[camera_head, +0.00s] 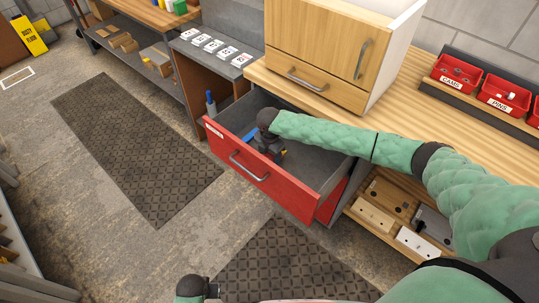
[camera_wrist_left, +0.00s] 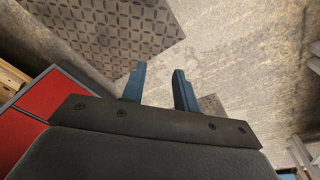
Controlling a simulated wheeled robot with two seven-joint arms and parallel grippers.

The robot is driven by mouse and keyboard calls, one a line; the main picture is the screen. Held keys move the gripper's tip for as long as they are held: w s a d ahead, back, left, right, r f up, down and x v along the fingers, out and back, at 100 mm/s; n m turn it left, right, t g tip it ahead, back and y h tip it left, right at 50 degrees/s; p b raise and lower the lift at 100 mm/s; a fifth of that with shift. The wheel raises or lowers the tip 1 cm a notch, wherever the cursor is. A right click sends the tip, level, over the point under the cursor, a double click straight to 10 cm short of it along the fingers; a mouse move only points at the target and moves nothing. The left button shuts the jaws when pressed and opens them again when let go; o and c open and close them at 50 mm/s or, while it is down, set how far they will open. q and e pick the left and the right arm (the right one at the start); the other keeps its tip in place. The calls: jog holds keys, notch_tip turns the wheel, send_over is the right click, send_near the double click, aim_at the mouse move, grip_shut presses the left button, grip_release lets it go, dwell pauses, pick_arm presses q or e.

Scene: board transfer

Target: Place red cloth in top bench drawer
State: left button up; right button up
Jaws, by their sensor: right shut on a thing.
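The red-fronted bench drawer (camera_head: 300,199) is pulled open under the wooden bench top in the head view. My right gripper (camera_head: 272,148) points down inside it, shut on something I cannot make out. A blue piece (camera_head: 249,137) and a small orange-yellow piece (camera_head: 283,152) show beside that gripper; I cannot tell what they are. I cannot make out a red cloth in either view. My left gripper (camera_wrist_left: 158,88) is open and empty over the floor in the left wrist view; its wrist shows at the bottom of the head view.
A blue-handled item (camera_head: 210,103) stands at the drawer's left corner. A wooden cabinet (camera_head: 315,50) sits on the bench above. Red bins (camera_head: 457,75) stand at the back right. A lower shelf with plates (camera_head: 374,216) lies right of the drawer. The floor in front is clear, with dark mats (camera_head: 132,150).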

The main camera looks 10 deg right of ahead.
aim_at(270, 156)
jog(key=shift+f, duration=0.35)
pick_arm(q)
jog(key=shift+s+f, duration=0.1)
jog(key=shift+f, duration=0.35)
pick_arm(e)
jog(key=shift+f, duration=0.15)
jog(key=o, duration=1.1)
jog(key=shift+r, duration=0.6)
notch_tip(270, 156, up, 2)
jog(key=shift+r+b, duration=0.2)
jog(key=shift+b, duration=0.45)
pick_arm(q)
notch_tip(270, 156, up, 13)
jog(key=b, duration=0.2)
jog(key=shift+w+d, duration=0.25)
jog(key=shift+d, duration=0.05)
pick_arm(e)
notch_tip(270, 156, up, 9)
jog(key=shift+f, duration=0.1)
